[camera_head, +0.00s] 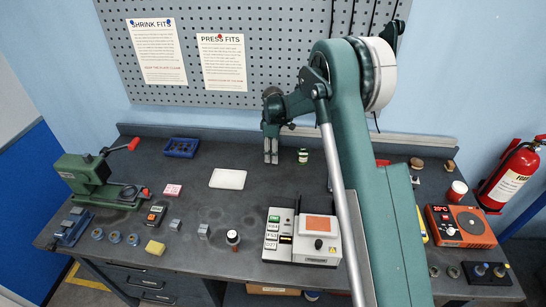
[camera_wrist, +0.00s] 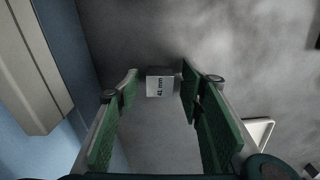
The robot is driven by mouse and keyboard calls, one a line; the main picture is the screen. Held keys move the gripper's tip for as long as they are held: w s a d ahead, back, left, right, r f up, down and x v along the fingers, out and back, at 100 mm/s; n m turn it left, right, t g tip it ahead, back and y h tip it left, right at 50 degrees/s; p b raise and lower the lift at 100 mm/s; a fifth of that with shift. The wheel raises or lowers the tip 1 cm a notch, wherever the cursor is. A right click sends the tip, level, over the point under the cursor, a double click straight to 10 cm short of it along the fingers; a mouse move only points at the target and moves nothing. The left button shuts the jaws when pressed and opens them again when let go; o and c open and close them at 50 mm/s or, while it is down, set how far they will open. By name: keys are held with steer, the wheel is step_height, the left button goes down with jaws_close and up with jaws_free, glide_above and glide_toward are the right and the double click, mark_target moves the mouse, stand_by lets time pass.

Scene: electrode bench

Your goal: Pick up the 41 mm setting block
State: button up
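The 41 mm setting block (camera_wrist: 160,84) is a small grey metal block with "41 mm" printed on its face. In the wrist view it shows in the gap between the tips of my gripper (camera_wrist: 161,73), nearer the right finger. The green-padded fingers are apart, and I cannot tell whether either one touches the block. In the head view my gripper (camera_head: 270,158) points down over the rear middle of the bench. I cannot make the block out there; the fingers may hide it.
A white pad (camera_head: 228,179) lies left of my gripper, and a small green-and-white jar (camera_head: 303,156) stands to its right. A blue tray (camera_head: 180,147) is at the back left. Two grey blocks (camera_head: 204,231) (camera_head: 175,225) stand nearer the front. The bench's rear ledge runs close behind.

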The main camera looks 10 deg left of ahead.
steer(key=c, duration=1.1)
steer(key=shift+r, duration=0.1)
steer(key=shift+c, duration=0.2)
steer(key=shift+r, duration=4.95)
